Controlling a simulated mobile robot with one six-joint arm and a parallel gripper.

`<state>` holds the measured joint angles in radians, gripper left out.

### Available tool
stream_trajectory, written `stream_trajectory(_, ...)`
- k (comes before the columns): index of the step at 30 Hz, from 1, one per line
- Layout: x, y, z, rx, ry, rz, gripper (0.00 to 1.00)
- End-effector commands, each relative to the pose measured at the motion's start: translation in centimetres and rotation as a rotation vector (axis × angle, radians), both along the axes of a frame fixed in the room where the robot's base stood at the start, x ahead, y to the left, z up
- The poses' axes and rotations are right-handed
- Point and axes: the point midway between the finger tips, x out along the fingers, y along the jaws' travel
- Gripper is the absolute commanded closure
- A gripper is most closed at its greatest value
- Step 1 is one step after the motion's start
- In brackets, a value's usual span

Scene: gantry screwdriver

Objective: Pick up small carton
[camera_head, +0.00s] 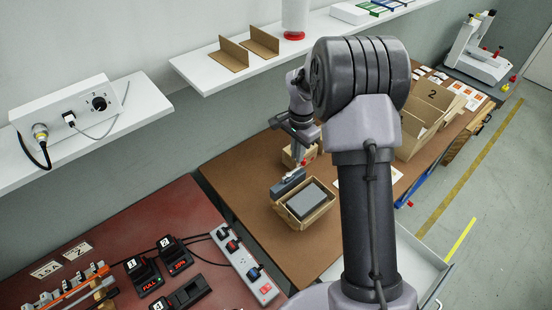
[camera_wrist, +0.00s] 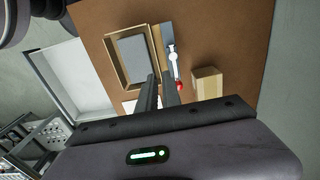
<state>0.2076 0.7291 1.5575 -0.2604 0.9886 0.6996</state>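A small closed cardboard carton (camera_wrist: 207,83) stands on the brown bench, right of my fingers in the wrist view. In the head view the small carton (camera_head: 289,157) shows partly behind my wrist. My gripper (camera_wrist: 160,81) points down over the bench. Its two dark fingers have a narrow gap between them, and I see nothing held there. The gripper is apart from the small carton, to its left in the wrist view.
An open carton (camera_wrist: 112,60) with a grey block inside lies beside my fingers; it also shows in the head view (camera_head: 288,217). A white tool with a red end (camera_wrist: 172,62) lies by a grey block. A larger box marked 2 (camera_head: 427,103) stands farther right. A wall shelf (camera_head: 235,83) runs behind.

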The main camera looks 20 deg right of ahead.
Motion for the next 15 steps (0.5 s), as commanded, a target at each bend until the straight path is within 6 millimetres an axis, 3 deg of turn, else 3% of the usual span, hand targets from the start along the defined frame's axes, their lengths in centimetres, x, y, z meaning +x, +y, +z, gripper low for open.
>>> stream_trajectory(9, 0.0, -0.2, -8.7, 0.000, 0.013, -0.010, 0.91)
stream_trajectory(15, 0.0, -0.2, -12.6, 0.000, 0.010, -0.011, 0.91)
